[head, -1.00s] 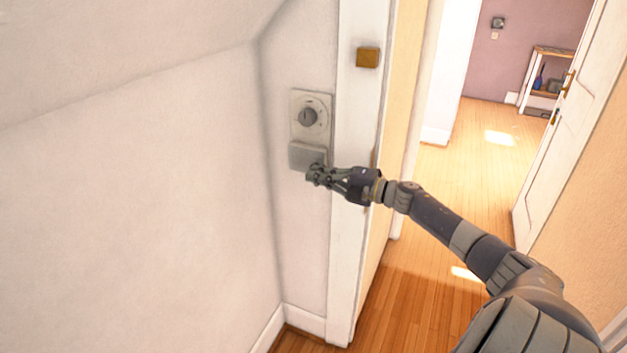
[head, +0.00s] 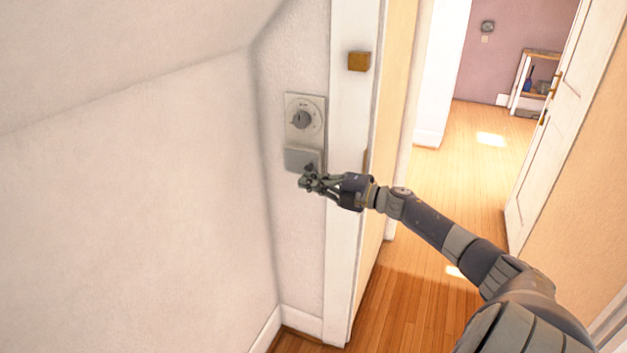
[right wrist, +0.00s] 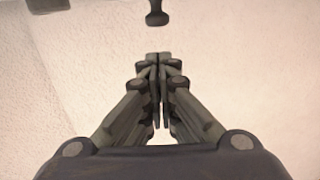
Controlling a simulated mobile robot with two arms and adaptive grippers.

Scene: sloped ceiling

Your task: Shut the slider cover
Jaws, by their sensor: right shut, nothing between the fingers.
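The slider cover (head: 298,157) is a grey square plate on the lower part of a wall panel (head: 291,112). It sits below a round dial (head: 302,120), which is uncovered. A small dark tab shows at the cover's lower right. My right gripper (head: 304,182) is shut and empty just below the cover's lower edge; I cannot tell whether it touches. In the right wrist view its closed fingertips (right wrist: 158,58) point at a dark knob-like piece (right wrist: 157,14), with a gap between them in the picture. My left gripper is out of view.
A white door frame (head: 344,230) with a brass-coloured block (head: 359,61) stands right of the panel, close to my right forearm. The sloped ceiling (head: 120,50) comes down on the left. A doorway opens to a wooden floor (head: 440,170).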

